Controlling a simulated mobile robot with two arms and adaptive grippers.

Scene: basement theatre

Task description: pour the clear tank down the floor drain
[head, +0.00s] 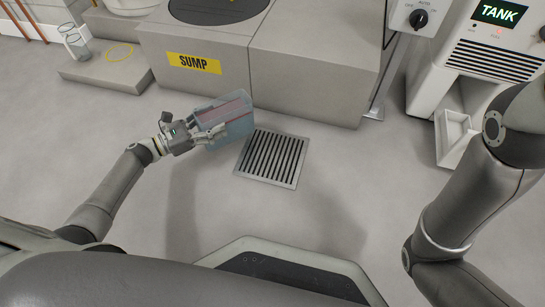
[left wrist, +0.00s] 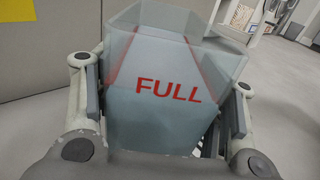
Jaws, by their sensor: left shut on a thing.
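The clear tank (head: 236,119) is a see-through bluish box with a red line. My left gripper (head: 210,127) is shut on it and holds it up by the left edge of the drain, tilted in the head view. In the left wrist view the tank (left wrist: 165,85) sits between both fingers (left wrist: 160,100), with red FULL lettering on its wall. The floor drain (head: 271,158) is a square metal grate with dark slots, in the middle of the head view. The tank's far end is close to the drain's upper left corner. My right gripper is out of view.
A grey block with a yellow SUMP sign (head: 193,63) stands behind the tank. A white machine with a TANK display (head: 500,12) and an open white bin (head: 455,138) stand at the right. Floor in front is clear.

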